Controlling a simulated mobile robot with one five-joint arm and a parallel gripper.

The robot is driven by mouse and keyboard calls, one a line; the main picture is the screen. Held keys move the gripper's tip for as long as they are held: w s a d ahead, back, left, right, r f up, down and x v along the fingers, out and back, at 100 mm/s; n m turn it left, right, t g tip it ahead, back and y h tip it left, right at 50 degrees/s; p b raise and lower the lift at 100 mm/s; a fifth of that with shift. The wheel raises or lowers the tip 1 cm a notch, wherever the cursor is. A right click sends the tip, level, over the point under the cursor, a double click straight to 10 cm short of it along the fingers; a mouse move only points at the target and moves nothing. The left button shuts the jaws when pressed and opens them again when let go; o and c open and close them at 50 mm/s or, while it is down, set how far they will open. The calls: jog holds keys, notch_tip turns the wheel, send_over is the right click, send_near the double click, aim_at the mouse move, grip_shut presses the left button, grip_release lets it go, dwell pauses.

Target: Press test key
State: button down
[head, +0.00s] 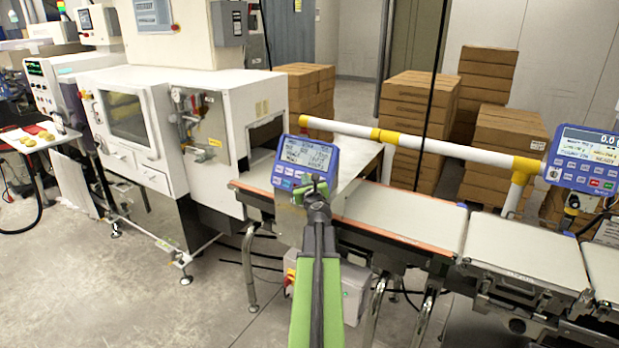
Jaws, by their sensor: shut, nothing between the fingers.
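A blue control panel (304,162) with a lit display stands above the belt in the middle of the head view. Small pale keys show along its lower left edge. My gripper (316,183) is shut and empty in front of the panel's lower right part and hides some of it. I cannot tell whether it touches the panel. A second blue panel (585,160) with a display and rows of keys, some green and red, stands at the right edge. The key labels are too small to read, so I cannot tell which one is the test key.
A pale conveyor belt (405,212) runs right to a weighing platform (527,250). A white and yellow rail (440,147) spans behind it. A white inspection machine (165,125) stands left, and cartons (415,125) are stacked behind. The floor at front left is clear.

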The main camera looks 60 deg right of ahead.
jog(key=shift+a+r+p, duration=0.35)
jog(key=shift+a+r, duration=0.05)
jog(key=shift+a, duration=0.35)
jog(key=shift+a+r+p, duration=0.35)
jog(key=shift+a+p, duration=0.05)
jog(key=shift+a, duration=0.35)
jog(key=shift+a+r+p, duration=0.35)
jog(key=shift+a+r, duration=0.05)
jog(key=shift+a, duration=0.35)
jog(key=a+r+p, duration=0.1)
jog(key=a+p, duration=0.1)
jog(key=a, duration=0.1)
jog(key=a+r, duration=0.1)
jog(key=a, duration=0.1)
jog(key=shift+w+r+p, duration=0.15)
jog(key=shift+r+p, duration=0.2)
jog(key=shift+p, duration=0.05)
